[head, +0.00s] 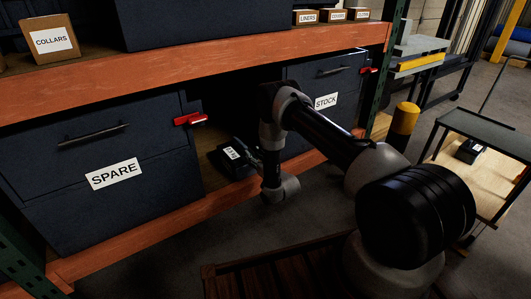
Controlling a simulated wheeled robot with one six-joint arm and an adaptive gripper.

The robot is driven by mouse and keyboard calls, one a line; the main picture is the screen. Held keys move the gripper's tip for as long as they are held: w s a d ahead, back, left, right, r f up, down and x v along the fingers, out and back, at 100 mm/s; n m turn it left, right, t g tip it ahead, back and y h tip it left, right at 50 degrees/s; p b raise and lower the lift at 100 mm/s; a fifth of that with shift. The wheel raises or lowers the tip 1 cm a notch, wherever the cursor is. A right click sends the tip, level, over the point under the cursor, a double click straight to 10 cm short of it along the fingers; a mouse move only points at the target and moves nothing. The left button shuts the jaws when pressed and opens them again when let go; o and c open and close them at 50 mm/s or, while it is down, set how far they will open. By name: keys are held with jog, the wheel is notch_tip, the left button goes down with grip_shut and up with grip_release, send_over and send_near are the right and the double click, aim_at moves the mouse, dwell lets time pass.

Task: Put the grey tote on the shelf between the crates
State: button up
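A small dark grey tote (226,167) with a white label sits low in the gap between two large dark crates. The left crate (55,180) is marked SPARE and the right crate (318,128) is marked STOCK. The tote appears to rest on the lower shelf (215,200), nearer the SPARE crate's side, and lies at an angle. My arm reaches down in front of the gap. My gripper (254,163) is at the tote's right side, small and dark. I cannot tell whether its fingers touch or hold the tote.
A table (455,180) at the right carries a small dark item (469,151). A yellow post (404,120) stands near the rack.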

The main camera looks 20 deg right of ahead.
jog(key=w+d+r+g+h, duration=0.1)
jog(key=w+d+r, duration=0.15)
jog(key=r, duration=0.65)
jog(key=w+d+r+g+h, duration=0.1)
jog(key=w+r+g, duration=0.15)
jog(key=r, duration=0.75)
jog(key=s+d+r+m+g+h, duration=0.1)
jog(key=s+d+r, duration=0.25)
jog(key=r, duration=0.55)
jog(key=s+d+r+m+g+h, duration=0.1)
jog(key=s+d+r, duration=0.1)
jog(key=s+r, duration=0.45)
jog(key=s+d+r+g+h, duration=0.1)
jog(key=s+d+r+g, duration=0.15)
jog(key=s+r, duration=0.6)
jog(key=s+d+r+g, duration=0.1)
jog(key=s+g, duration=0.1)
jog(key=s, duration=1.5)
jog(key=s+d+m+g, duration=0.1)
jog(key=s+d+g, duration=0.1)
jog(key=s, duration=1.6)
jog(key=shift+s+d+r+m+g+h, duration=0.3)
jog(key=shift+r+g, duration=0.1)
jog(key=shift+g, duration=0.1)
